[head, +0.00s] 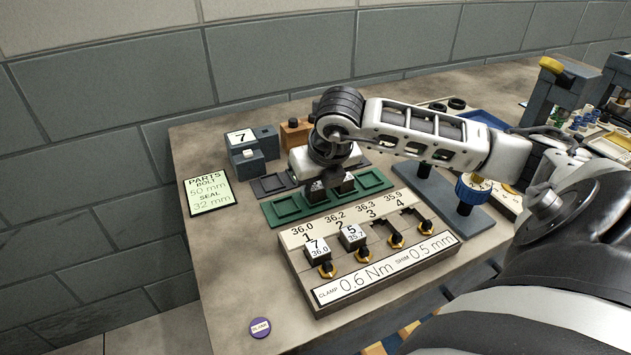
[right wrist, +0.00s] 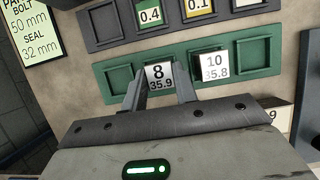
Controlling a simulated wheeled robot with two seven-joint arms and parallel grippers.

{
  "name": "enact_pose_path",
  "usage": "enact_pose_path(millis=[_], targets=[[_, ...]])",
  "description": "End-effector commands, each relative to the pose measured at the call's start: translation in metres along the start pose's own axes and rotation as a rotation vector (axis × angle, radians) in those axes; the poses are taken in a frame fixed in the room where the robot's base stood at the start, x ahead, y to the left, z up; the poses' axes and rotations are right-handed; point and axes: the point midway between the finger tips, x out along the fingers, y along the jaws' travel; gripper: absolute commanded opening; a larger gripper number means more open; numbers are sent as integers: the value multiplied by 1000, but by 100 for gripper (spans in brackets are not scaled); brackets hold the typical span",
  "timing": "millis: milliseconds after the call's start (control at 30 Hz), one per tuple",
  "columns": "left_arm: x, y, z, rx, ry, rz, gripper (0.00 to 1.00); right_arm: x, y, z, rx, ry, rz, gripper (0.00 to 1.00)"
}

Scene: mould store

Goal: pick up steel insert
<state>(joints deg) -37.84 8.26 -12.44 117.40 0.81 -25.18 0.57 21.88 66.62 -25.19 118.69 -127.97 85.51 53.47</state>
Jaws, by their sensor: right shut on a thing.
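The steel insert (right wrist: 160,77) marked 8 and 35.9 sits between the fingers of my right gripper (right wrist: 160,92), at its compartment of the green tray (right wrist: 258,70). My right gripper is shut on it; I cannot tell whether it is lifted off the tray floor. A second steel insert (right wrist: 214,66), marked 10 and 35.8, sits in the compartment to its right. The tray's outer compartments are empty. In the head view my right gripper (head: 318,184) reaches down over the green tray (head: 283,211) and partly hides the inserts. My left gripper is not in view.
A numbered fixture (head: 345,291) stands in front of the tray, with blocks marked 7 and 5 in positions 1 and 2; positions 3 and 4 look empty. A dark tray (head: 268,185) lies behind. A blue-knobbed tool (head: 472,187) stands right. The bench's front left is mostly clear.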

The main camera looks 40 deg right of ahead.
Motion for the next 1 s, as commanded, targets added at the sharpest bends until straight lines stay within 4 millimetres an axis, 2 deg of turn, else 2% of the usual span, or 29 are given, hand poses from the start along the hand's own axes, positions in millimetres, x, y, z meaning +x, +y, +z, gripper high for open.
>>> enact_pose_path(millis=[233, 367, 467, 767, 833, 1000], targets=[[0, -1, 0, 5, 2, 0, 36, -4, 0, 2, 1, -4, 1, 0], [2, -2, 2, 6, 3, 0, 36, -13, 0, 7, 1, -7, 1, 0], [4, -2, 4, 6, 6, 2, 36, -28, 0, 13, 1, -11, 3, 0], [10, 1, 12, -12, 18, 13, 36, -96, -26, -6, -1, -7, -10, 0], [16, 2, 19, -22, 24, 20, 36, -98, -31, -11, -1, -5, -11, 0], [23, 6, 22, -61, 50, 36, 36, -109, -37, -19, 0, -6, -9, 0]])
